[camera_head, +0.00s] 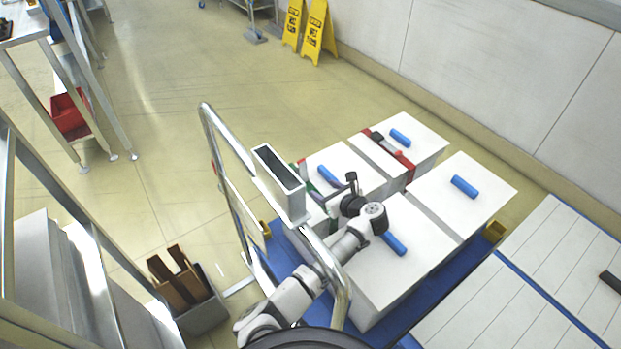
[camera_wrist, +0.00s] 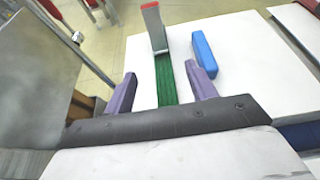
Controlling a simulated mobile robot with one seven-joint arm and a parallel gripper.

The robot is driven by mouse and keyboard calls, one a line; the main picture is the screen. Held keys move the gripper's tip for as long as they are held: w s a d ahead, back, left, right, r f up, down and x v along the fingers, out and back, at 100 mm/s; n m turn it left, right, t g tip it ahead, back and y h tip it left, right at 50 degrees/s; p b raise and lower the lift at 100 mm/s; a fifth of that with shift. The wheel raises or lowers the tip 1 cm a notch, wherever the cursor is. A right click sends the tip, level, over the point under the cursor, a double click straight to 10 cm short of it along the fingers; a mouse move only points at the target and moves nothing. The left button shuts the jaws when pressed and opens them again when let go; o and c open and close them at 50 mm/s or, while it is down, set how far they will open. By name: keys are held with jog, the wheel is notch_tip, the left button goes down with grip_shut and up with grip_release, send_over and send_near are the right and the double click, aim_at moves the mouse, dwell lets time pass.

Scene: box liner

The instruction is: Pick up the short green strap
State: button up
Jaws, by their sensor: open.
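The green strap (camera_wrist: 167,82) lies on a white box top (camera_wrist: 238,60) in the wrist view. It runs lengthwise between the two purple fingers of my gripper (camera_wrist: 160,70), which are apart with nothing clamped. A grey upright piece with a red top (camera_wrist: 151,8) stands at the strap's far end. My gripper (camera_head: 350,186) is over that box there.
A blue cylinder (camera_wrist: 204,54) lies right of the strap. Other white boxes with blue cylinders, one crossed by a red strap (camera_head: 406,161), stand on the blue cart (camera_head: 292,247). A metal cart handle (camera_head: 226,136) and an open metal holder (camera_head: 279,180) rise close left of my arm.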

aim_at(305, 178)
jog(key=shift+w+a+f, duration=0.15)
jog(key=shift+w+f, duration=0.1)
jog(key=shift+w, duration=0.05)
jog(key=x, duration=0.7)
jog(key=shift+w+a, duration=0.1)
jog(key=shift+a, duration=0.1)
jog(key=shift+x, duration=2.7)
jog(key=shift+r, duration=0.15)
jog(key=shift+c, duration=0.5)
jog(key=c, duration=1)
